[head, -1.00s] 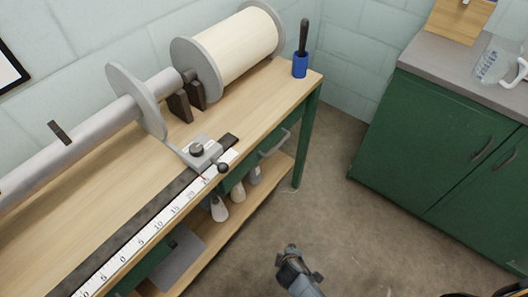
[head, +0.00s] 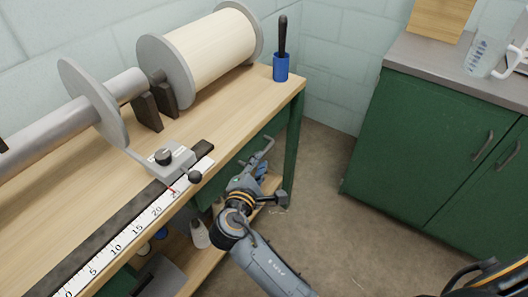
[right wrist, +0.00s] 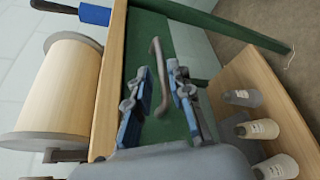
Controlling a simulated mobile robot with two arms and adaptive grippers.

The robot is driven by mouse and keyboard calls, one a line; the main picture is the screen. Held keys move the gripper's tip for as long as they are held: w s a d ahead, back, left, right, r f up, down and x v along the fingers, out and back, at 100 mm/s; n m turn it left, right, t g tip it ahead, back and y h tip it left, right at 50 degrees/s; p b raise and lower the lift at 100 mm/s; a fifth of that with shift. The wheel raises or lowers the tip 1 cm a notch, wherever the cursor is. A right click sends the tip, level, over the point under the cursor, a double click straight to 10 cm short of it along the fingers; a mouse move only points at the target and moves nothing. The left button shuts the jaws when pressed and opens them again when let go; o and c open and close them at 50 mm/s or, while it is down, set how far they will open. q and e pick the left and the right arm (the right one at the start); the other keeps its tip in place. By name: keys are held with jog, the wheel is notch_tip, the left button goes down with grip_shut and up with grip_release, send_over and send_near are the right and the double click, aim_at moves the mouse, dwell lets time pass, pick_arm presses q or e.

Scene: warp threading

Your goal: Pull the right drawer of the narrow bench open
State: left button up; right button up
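The narrow bench (head: 255,95) has a pale wooden top and green legs. Its right drawer (right wrist: 142,45) has a green front that looks flush with the bench. The grey bar handle (head: 262,154) stands out from that front. It also shows in the right wrist view (right wrist: 157,60), where its lower part lies between my fingers. My right gripper (head: 256,178) is at the handle in the head view. In the right wrist view the gripper (right wrist: 157,80) is open, with one finger on each side of the handle and gaps visible. My left gripper is not in view.
A lower shelf (right wrist: 240,75) holds several bottles (right wrist: 275,165) close to my right gripper. A thread-wound drum (head: 215,50), a ruler (head: 130,235) and a blue holder (head: 281,68) are on the bench top. A green cabinet (head: 420,150) stands right, across open floor (head: 325,190).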

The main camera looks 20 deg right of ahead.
aim_at(265, 149)
jog(key=x, duration=0.6)
jog(key=shift+w+d+f+b, duration=0.15)
jog(key=shift+w+d+b, duration=0.1)
jog(key=shift+b, duration=0.1)
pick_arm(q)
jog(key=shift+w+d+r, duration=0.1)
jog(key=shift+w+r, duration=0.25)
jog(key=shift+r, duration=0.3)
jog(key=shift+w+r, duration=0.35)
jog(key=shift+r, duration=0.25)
pick_arm(e)
grip_shut()
